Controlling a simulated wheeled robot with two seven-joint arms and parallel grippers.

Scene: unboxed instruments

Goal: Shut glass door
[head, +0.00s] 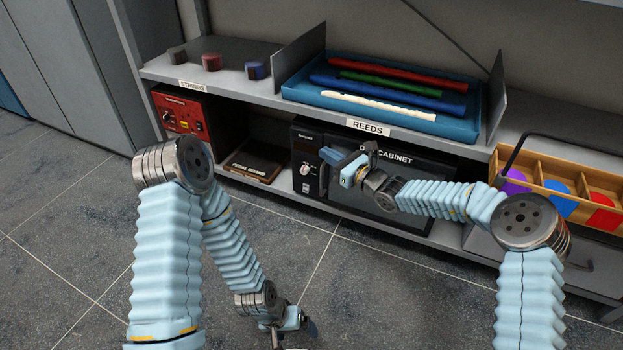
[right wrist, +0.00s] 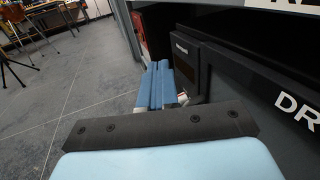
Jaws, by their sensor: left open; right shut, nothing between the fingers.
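The dry cabinet (head: 306,150) stands on the lower shelf, with a control panel at its left. Its dark glass door (head: 430,172) carries the label "DRY CABINET" and looks flush or nearly flush with the front; a small gap cannot be ruled out. My right gripper (head: 331,156) is shut and empty, in front of the door's left part and the panel. Its blue fingers (right wrist: 162,86) also show in the right wrist view, beside the door (right wrist: 262,105). My right forearm hides part of the door. My left gripper (head: 300,330) is open and low over the floor.
A blue tray (head: 470,128) with several coloured tubes sits on the shelf above. A wooden box (head: 560,171) with coloured pieces stands at right. A red device (head: 180,112) and a dark pedal board (head: 258,166) are left of the cabinet. The floor in front is clear.

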